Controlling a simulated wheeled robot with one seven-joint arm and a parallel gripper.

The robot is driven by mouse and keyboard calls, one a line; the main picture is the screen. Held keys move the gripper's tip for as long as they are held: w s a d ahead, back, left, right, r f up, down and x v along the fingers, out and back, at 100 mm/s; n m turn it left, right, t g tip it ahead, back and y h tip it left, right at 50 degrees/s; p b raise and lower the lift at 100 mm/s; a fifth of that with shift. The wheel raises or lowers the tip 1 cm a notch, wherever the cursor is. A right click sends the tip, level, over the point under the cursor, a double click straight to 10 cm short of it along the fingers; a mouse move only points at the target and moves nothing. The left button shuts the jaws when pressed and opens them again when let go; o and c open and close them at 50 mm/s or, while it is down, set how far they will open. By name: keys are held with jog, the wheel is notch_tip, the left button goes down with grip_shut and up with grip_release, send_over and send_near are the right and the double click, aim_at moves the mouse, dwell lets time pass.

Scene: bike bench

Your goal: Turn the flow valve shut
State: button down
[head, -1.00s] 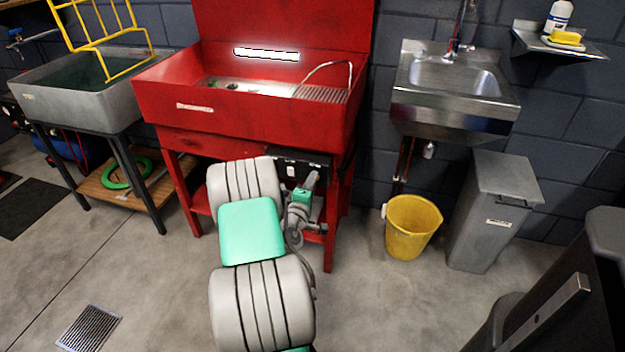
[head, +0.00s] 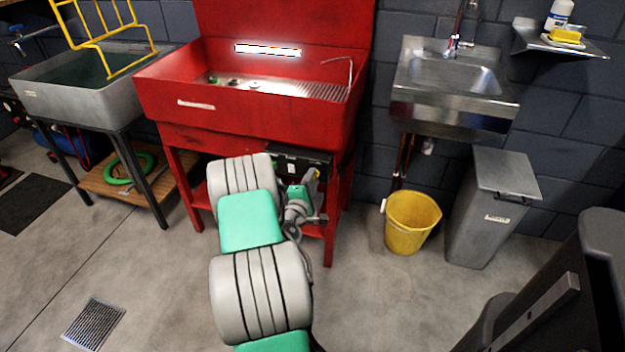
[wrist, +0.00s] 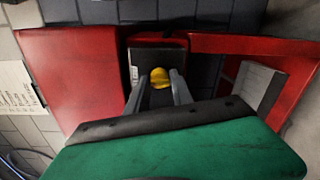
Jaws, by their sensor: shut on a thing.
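The flow valve appears as a small yellow knob (wrist: 160,77) on the front of a dark box under the red sink. In the wrist view it sits between the two grey fingers of my gripper (wrist: 161,80), which are shut on it. In the head view my gripper (head: 313,180) reaches to the black box (head: 288,160), and a bit of the yellow knob (head: 318,174) shows at the fingertips. The knob's exact angle is hard to tell.
The red sink (head: 240,118) stands above my gripper, with red legs on both sides. A yellow bucket (head: 411,222) and grey bin (head: 490,205) stand to the right. A grey sink (head: 75,95) on black legs stands left. Open floor lies between.

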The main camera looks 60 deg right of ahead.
jog(key=c, duration=1.4)
grip_release()
jog(key=shift+w+r, duration=0.1)
jog(key=shift+c, duration=0.2)
jog(key=o, duration=0.3)
jog(key=shift+a, duration=0.1)
jog(key=s+a, duration=0.1)
jog(key=a, duration=0.6)
jog(key=shift+s+a+r, duration=0.15)
jog(key=shift+a, duration=0.15)
